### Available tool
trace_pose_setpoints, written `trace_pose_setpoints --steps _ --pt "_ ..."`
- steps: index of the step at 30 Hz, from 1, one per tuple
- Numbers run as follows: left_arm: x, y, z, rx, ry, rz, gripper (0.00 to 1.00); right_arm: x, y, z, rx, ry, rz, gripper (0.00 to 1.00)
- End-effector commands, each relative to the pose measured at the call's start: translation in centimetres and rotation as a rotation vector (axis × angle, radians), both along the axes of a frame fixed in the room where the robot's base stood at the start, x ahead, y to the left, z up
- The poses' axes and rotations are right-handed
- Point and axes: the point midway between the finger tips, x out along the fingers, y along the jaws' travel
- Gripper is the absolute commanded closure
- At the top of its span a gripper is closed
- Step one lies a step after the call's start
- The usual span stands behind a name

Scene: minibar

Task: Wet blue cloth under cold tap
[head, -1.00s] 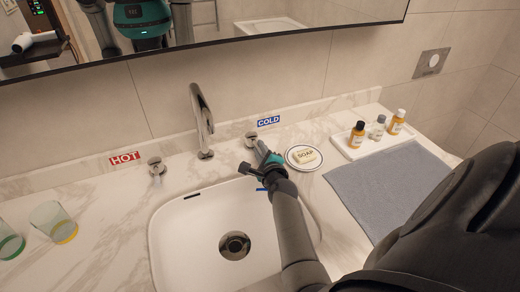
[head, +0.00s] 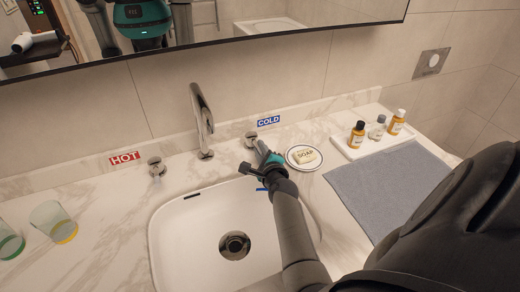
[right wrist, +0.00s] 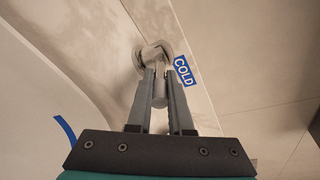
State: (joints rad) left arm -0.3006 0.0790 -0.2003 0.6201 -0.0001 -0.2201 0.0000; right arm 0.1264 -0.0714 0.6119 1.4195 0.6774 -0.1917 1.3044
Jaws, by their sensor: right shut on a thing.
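The cold tap (head: 250,138) stands right of the chrome spout (head: 203,120), beside the blue COLD label. My right gripper (head: 262,150) is at its handle. In the right wrist view, the two fingers of my gripper (right wrist: 160,80) are shut on the handle of the cold tap (right wrist: 154,52), one on each side. No water shows below the spout. A narrow blue strip (head: 262,189) lies at the sink's right back rim; I cannot tell whether it is cloth. No other blue cloth shows clearly. My left gripper is out of view.
The white sink (head: 190,240) is empty. The hot tap (head: 156,165) is left of the spout. A soap dish (head: 291,162), a tray of small bottles (head: 343,148) and a grey-blue mat (head: 375,185) are at right. A mirror hangs above.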

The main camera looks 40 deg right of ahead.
Motion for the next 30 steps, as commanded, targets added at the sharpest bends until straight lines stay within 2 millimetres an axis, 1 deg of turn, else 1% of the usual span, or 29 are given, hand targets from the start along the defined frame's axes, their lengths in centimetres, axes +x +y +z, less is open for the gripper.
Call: trace_pose_setpoints --steps 5,17,21,25,30 --pt "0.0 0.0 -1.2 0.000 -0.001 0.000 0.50 -0.2 -0.8 -0.2 -0.008 -0.002 0.058 1.00" --pt "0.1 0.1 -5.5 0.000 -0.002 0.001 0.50 -0.3 -2.2 -0.4 -0.008 -0.002 0.268 1.00" --pt "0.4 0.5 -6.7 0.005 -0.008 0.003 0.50 -0.3 -2.5 -0.3 -0.003 -0.002 0.322 1.00" --pt "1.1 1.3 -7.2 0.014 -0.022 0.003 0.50 -0.3 -2.6 -0.1 -0.003 -0.001 0.353 1.00" --pt "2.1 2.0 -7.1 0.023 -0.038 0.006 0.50 -0.3 -2.5 0.0 -0.001 -0.001 0.363 1.00"
